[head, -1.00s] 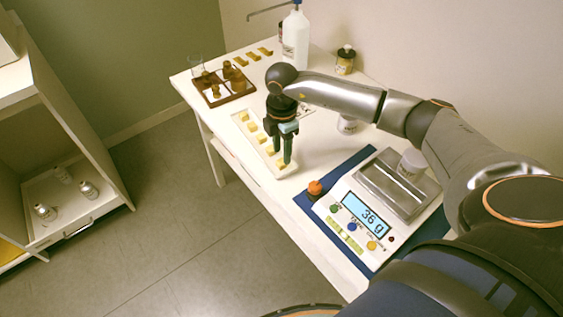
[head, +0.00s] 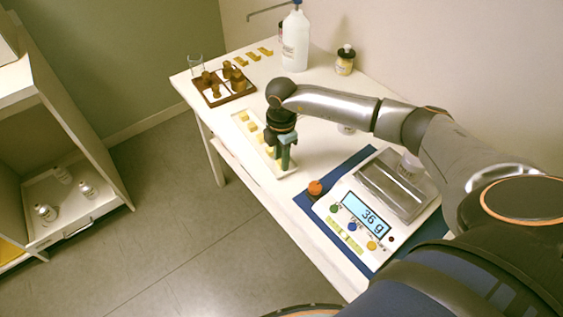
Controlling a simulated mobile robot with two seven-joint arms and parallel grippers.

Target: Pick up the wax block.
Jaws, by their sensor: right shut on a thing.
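A long white tray (head: 236,116) lies on the table, holding a row of pale yellow wax blocks (head: 252,127). My right gripper (head: 281,164) points down at the tray's near end. Its fingers are shut on a wax block, which they largely hide. I cannot tell whether that block is clear of the tray. My left gripper is not in view.
A brown rack (head: 213,103) with amber bottles, a large white bottle (head: 295,42) and a jar (head: 345,62) stand farther back.

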